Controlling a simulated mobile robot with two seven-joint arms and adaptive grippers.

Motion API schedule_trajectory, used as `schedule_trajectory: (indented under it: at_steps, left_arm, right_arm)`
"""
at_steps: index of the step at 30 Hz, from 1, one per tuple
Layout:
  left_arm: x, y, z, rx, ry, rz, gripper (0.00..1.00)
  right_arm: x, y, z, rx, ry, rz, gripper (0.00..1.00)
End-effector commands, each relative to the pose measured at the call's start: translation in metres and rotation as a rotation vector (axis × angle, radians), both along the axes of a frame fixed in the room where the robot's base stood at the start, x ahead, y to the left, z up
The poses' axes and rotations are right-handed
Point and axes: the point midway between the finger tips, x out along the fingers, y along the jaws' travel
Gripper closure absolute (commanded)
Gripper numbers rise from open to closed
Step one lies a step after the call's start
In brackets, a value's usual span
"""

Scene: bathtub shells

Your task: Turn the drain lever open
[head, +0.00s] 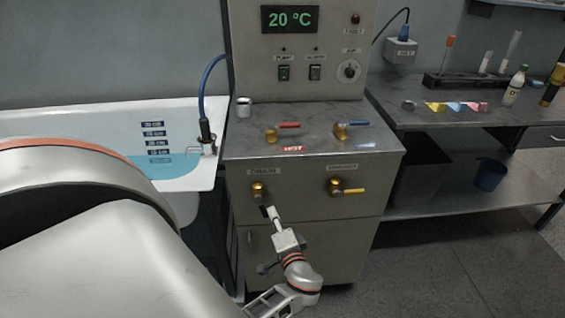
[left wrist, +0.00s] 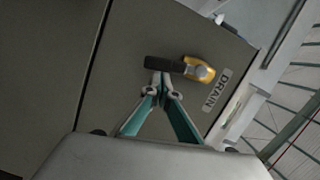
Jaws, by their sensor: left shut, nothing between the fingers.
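The drain valve (head: 258,188) is a brass body on the upper front of the grey cabinet, under a DRAIN label (head: 263,171). In the left wrist view the brass valve (left wrist: 199,69) carries a black lever (left wrist: 165,63), which points away from the label, so downward on the cabinet. My left gripper (head: 271,212) is just below the valve in the head view. In the left wrist view its fingertips (left wrist: 160,82) are together and empty, at the lever's outer part. I cannot tell whether they touch it. My right gripper is not in view.
A second valve with a yellow lever (head: 353,191) sits right of the drain valve. Red (head: 288,125) and blue (head: 357,122) levers are on the cabinet top. A bathtub (head: 90,118) with blue water stands left, a side bench (head: 450,115) right.

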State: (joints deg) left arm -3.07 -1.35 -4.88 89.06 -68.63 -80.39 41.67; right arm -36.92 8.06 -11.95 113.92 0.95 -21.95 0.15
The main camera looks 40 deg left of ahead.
Motion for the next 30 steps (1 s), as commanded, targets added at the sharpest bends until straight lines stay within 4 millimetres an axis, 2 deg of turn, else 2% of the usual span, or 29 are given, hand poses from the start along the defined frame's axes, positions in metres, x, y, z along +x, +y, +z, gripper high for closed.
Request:
schedule_trajectory:
  at_steps: [1,12,30]
  left_arm:
    - [-0.003,0.001,-0.006,0.022,0.031,0.001,1.00]
    - [-0.010,0.008,-0.009,0.138,0.164,0.002,1.00]
    - [-0.011,0.010,-0.008,0.164,0.190,0.001,1.00]
  right_arm:
    - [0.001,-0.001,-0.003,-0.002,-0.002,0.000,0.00]
    - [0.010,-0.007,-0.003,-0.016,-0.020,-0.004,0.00]
    - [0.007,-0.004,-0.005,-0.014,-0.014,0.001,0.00]
